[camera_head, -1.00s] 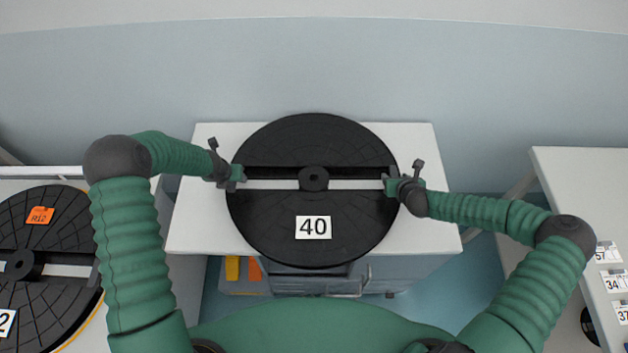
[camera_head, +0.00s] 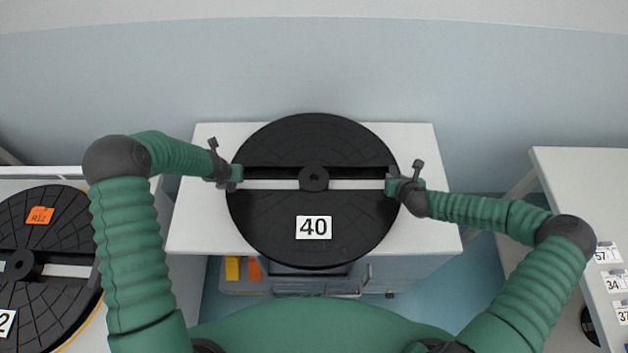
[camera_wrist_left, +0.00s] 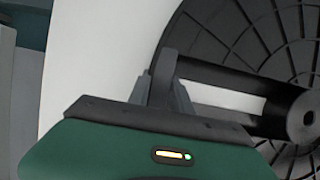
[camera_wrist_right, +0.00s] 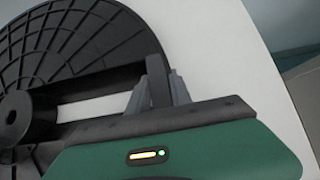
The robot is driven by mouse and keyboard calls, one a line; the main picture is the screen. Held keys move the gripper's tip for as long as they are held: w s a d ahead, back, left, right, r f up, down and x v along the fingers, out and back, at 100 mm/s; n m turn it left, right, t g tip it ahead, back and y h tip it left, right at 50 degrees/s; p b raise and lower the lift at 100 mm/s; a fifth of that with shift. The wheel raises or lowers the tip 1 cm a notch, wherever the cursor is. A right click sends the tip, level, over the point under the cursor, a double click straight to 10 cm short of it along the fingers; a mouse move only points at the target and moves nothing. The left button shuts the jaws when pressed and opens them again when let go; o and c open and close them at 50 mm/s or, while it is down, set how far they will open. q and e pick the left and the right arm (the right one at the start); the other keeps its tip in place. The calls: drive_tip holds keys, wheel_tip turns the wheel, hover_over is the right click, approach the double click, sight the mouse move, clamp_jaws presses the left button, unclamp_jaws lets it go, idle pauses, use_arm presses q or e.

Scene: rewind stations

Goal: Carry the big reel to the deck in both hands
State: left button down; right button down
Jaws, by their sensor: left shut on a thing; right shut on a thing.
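The big black reel (camera_head: 312,140) with a white label "40" is in the middle of the head view, over a white-topped stand (camera_head: 420,150). I cannot tell whether it rests on the top or is just above it. My left gripper (camera_head: 236,174) is shut on the reel's left edge, at the end of the slot across it. My right gripper (camera_head: 391,184) is shut on the right edge, opposite. The reel's ribbed face and hub also show in the left wrist view (camera_wrist_left: 235,40) and the right wrist view (camera_wrist_right: 80,40).
Another black reel (camera_head: 60,290) with an orange tag "R12" lies on a white surface at left. A white table (camera_head: 585,190) with number labels stands at right. Yellow and orange items (camera_head: 233,268) sit low at the stand's front. A plain wall is behind.

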use_arm(q)
drive_tip(key=shift+r, duration=0.2)
use_arm(e)
drive_tip(key=shift+w+d+r, duration=0.1)
drive_tip(key=shift+r, duration=0.1)
idle(0.5)
